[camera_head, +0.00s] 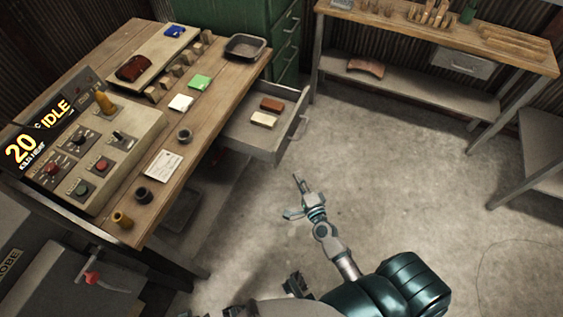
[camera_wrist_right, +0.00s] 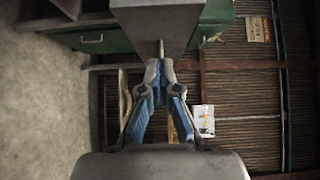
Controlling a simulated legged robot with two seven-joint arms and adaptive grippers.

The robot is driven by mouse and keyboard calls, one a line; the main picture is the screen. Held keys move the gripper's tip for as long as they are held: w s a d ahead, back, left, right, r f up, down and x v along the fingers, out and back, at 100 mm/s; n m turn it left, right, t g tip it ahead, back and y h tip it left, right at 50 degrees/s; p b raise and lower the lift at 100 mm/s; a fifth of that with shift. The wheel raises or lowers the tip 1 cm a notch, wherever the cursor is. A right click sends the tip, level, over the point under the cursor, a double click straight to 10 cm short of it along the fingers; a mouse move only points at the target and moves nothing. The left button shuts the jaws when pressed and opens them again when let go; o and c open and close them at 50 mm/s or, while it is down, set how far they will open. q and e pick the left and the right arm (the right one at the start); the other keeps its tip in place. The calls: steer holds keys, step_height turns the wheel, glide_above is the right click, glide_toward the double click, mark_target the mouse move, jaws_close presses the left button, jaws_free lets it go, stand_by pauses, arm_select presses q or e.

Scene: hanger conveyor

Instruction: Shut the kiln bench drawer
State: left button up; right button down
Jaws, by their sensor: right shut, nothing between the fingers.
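The kiln bench drawer (camera_head: 246,147) stands pulled out from the right side of the wooden bench (camera_head: 152,115) in the head view. Its bar handle (camera_head: 300,128) faces right. A reddish-brown block (camera_head: 272,104) and a cream block (camera_head: 263,119) lie inside it. My right gripper (camera_head: 297,184) is shut and empty, below the drawer's handle end in the picture and apart from it. In the right wrist view its closed fingertips (camera_wrist_right: 160,62) point at a grey panel (camera_wrist_right: 158,24), probably the drawer; whether they touch it I cannot tell. My left gripper does not show clearly.
The bench top holds a control panel (camera_head: 92,143) with an "IDLE" display, a dark tray (camera_head: 245,47) and small pieces. A green cabinet (camera_head: 235,17) stands behind. A wooden workbench (camera_head: 420,31) is at the back right. The concrete floor (camera_head: 400,170) right of the drawer is clear.

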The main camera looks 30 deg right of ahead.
mark_target(279, 155)
steer(key=shift+w+a+f, duration=0.1)
steer(key=shift+w+a, duration=0.25)
steer(key=shift+w, duration=0.95)
steer(key=shift+w+a+r, duration=0.1)
steer(key=shift+w+a, duration=0.2)
steer(key=shift+w, duration=1.05)
steer(key=shift+w+a+f, duration=0.1)
steer(key=shift+w+a, duration=0.25)
steer(key=shift+w, duration=0.95)
steer(key=shift+a, duration=0.1)
